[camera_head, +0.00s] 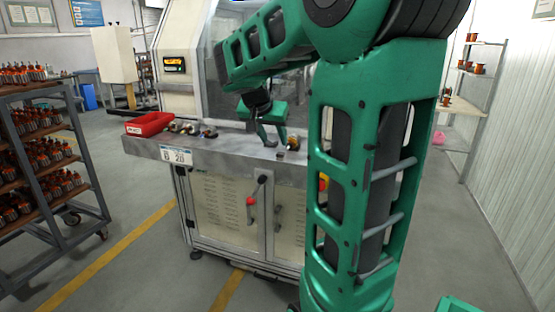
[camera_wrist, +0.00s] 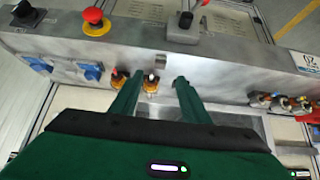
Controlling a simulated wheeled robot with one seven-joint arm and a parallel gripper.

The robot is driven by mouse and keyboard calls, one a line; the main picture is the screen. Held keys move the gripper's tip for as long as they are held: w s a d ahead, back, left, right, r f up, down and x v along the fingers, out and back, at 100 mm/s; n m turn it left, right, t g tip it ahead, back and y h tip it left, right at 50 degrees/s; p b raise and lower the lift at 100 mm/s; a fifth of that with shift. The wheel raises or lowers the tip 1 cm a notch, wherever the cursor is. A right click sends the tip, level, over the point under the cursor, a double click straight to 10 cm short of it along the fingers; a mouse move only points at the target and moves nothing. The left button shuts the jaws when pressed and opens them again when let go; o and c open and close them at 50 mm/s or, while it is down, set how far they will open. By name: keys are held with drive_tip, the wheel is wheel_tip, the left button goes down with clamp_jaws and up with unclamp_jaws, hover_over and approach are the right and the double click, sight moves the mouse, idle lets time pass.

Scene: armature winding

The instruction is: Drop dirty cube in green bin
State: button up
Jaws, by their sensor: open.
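In the head view my gripper (camera_head: 272,138) hangs over the metal worktop (camera_head: 225,152) of the machine. A small grey cube (camera_wrist: 160,60) sits on the worktop just beyond the fingertips, roughly in line with the gap between them. I cannot make out a green bin in either view.
A red tray (camera_head: 150,124) and several copper-wound parts (camera_head: 190,129) lie on the worktop's left. A loaded rack (camera_head: 45,150) stands at left. My arm hides the worktop's right part.

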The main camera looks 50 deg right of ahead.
sight(280, 154)
drive_tip(key=x, duration=1)
drive_tip(key=shift+w+d, duration=0.1)
drive_tip(key=shift+w, duration=0.05)
drive_tip(key=shift+c, duration=0.7)
clamp_jaws()
